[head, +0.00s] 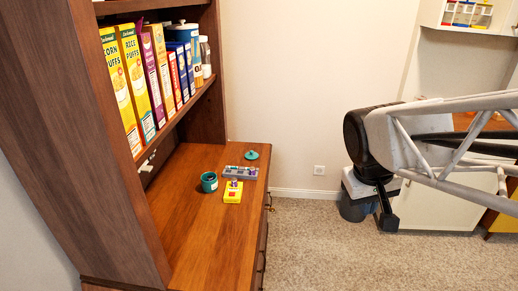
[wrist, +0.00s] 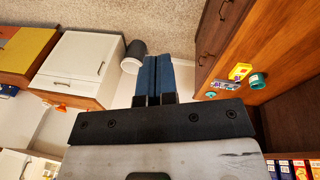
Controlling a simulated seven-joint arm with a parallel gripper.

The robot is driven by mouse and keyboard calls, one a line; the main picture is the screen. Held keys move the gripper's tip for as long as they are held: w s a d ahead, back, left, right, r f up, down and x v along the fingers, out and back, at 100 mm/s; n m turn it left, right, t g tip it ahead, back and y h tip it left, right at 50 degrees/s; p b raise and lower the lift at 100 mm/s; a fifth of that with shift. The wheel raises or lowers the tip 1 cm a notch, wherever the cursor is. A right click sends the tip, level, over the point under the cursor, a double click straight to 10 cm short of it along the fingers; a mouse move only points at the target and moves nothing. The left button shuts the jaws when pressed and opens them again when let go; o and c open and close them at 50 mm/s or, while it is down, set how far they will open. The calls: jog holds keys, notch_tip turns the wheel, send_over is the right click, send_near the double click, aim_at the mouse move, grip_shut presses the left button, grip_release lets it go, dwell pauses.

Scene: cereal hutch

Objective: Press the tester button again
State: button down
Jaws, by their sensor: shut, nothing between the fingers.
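A small yellow device (head: 233,192), which looks like the tester, lies on the wooden counter (head: 205,235) of the hutch. The device also shows in the wrist view (wrist: 240,71), right of my fingers. My gripper (wrist: 151,75) is shut and empty, its two dark blue fingers side by side. In the head view my gripper (head: 388,221) hangs over the carpet, well to the right of the counter and apart from the device.
Beside the device are a green cup (head: 209,182), a grey tray (head: 240,172) with purple pieces and a green lid (head: 251,155). Cereal boxes (head: 133,80) and canisters fill the shelf above. A grey bin (head: 354,205) and white cabinet (head: 435,205) stand at right. The counter's front is clear.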

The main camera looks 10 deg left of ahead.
jog(key=w+a+f+n+h, duration=0.1)
jog(key=w+a+n, duration=0.15)
jog(key=w, duration=0.45)
jog(key=w+a+f+n+h, duration=0.1)
jog(key=w+a, duration=0.2)
jog(key=w, duration=0.4)
jog(key=n+t+h, duration=0.4)
jog(key=n, duration=0.6)
send_over(232, 195)
notch_tip(232, 195, down, 20)
jog(key=shift+f, duration=0.15)
jog(key=shift+w+f, duration=0.1)
jog(key=shift+f, duration=0.1)
jog(key=shift+f, duration=4.2)
